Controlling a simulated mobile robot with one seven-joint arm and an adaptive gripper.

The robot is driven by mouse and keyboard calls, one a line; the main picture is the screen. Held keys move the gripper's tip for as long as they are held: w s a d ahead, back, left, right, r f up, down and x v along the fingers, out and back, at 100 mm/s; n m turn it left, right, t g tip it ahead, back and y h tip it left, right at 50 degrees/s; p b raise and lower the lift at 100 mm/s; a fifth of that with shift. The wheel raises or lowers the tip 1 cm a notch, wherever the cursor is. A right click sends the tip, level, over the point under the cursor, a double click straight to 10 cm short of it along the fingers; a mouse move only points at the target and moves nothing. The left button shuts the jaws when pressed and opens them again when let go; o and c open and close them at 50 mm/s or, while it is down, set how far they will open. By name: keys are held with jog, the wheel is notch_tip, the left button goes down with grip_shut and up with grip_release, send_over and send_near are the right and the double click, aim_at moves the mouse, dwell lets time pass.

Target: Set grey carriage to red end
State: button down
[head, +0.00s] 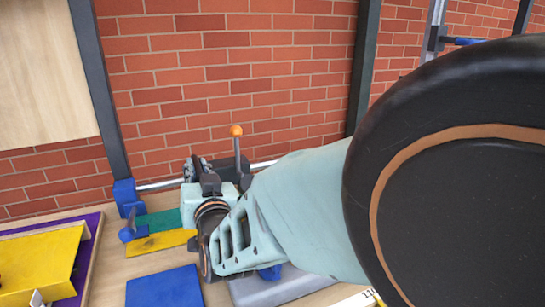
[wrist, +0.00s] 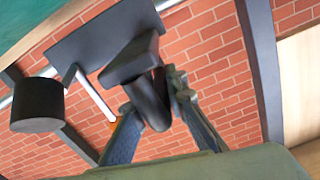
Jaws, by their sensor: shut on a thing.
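The grey carriage (head: 226,166) is a dark block on a silver rail, with an upright rod tipped by an orange ball (head: 236,131). My gripper (head: 206,180) is at the carriage, shut on its dark handle. In the wrist view the handle (wrist: 153,98) sits between my two fingers (wrist: 155,125), below the carriage's dark plate (wrist: 100,42). The silver rail (head: 158,184) runs from a blue end support (head: 125,195) at the left towards the right, where my arm hides part of it. No red end shows; the rail's right end is hidden.
Under the rail lie a green strip (head: 160,220) and a yellow strip (head: 165,242). A blue pad (head: 163,287) lies in front. A yellow piece (head: 40,260) on a purple tray (head: 88,240) is at the left. A brick wall (head: 230,70) stands close behind.

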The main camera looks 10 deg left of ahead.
jog(key=shift+w+d, duration=0.2)
jog(key=shift+d, duration=0.05)
jog(key=shift+r, duration=0.1)
jog(key=c, duration=1.9)
grip_release()
jog(key=shift+a, duration=0.1)
jog(key=shift+c, duration=0.2)
jog(key=shift+s, duration=0.1)
jog(key=shift+a, duration=0.15)
